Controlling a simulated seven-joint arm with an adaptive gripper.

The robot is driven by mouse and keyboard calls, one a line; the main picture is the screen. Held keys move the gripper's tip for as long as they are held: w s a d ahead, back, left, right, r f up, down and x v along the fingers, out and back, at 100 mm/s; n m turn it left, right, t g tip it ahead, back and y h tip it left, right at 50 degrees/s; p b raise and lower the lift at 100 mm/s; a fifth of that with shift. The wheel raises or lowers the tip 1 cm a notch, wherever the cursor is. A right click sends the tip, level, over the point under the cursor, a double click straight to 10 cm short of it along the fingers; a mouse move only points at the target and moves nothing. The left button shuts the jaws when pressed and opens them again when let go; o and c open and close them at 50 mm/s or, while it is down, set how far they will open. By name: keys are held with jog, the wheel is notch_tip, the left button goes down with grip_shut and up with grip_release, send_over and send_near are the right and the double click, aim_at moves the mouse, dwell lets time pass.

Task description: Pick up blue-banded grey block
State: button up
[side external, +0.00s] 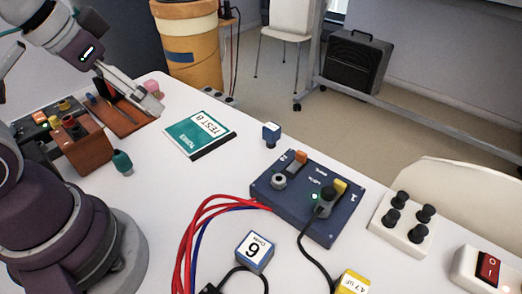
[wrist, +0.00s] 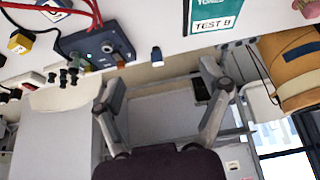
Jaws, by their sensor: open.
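A grey block with a blue band and a white face marked 6 (side external: 262,264) sits on the white table near the front in the side view. It also shows at the top left edge of the wrist view (wrist: 54,10). My gripper (side external: 150,98) is above the far left part of the table, well away from this block. In the wrist view my gripper (wrist: 162,84) has its two fingers spread wide with nothing between them.
A dark blue panel box (side external: 333,226) with knobs stands beside the block, with red and blue cables (side external: 188,232) to its left. A small blue block (side external: 271,134) stands behind it. A green TEST B book (side external: 190,142), brown wooden block (side external: 85,148) and yellow block (side external: 353,283) are also on the table.

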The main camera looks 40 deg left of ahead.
jog(key=m+g, duration=0.5)
jog(key=m, duration=1.1)
send_over(254, 247)
notch_tip(254, 247, down, 10)
jog(key=r, duration=0.1)
jog(key=shift+m+g, duration=0.3)
jog(key=shift+m, duration=0.3)
notch_tip(254, 247, down, 12)
jog(key=shift+r, duration=0.2)
jog(key=c, duration=1.3)
jog(key=shift+r, duration=0.1)
